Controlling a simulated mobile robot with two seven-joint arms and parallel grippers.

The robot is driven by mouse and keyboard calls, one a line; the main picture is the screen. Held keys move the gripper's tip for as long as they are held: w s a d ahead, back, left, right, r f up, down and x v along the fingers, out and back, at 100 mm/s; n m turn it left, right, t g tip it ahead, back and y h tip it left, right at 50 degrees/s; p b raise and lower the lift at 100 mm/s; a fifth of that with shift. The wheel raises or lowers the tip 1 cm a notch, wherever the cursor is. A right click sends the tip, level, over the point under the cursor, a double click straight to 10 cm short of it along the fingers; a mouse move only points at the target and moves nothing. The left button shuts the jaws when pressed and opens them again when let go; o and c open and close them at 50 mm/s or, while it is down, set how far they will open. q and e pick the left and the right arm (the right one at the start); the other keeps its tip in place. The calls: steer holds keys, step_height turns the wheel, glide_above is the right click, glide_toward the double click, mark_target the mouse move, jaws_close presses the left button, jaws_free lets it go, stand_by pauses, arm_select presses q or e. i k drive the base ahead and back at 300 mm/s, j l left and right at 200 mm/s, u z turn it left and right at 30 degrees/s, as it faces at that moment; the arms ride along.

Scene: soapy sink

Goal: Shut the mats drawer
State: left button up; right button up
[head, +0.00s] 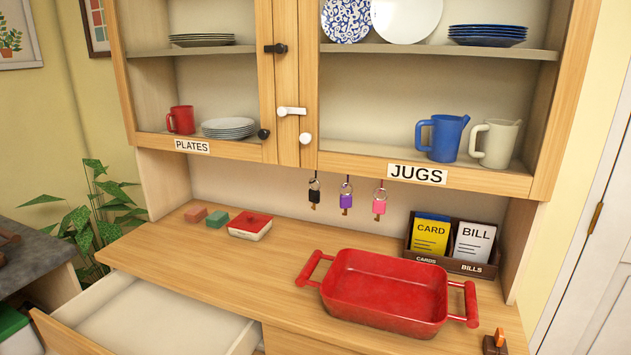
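A drawer (150,322) under the left part of the wooden dresser top stands pulled out in the head view. Its wooden front (62,334) is at the lower left, well away from the dresser body. The pale inside that shows looks empty. No label on the drawer is visible, so I cannot read whether it is the mats drawer. Its lower front and any handle are cut off by the bottom edge of the picture. Neither of my grippers is in view.
A red baking dish (385,290) stands on the dresser top (220,275) at the right. A small red-lidded dish (250,226) and two small blocks (206,217) sit at the back left. A leafy plant (95,215) and dark counter (30,260) are left of the drawer.

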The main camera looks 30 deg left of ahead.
mark_target(122, 313)
steer(key=u, duration=2.15)
steer(key=i+l+u, duration=0.2)
steer(key=i+l+z, duration=0.1)
steer(key=z, duration=0.2)
steer(key=i+l+z, duration=0.1)
steer(key=z, duration=0.15)
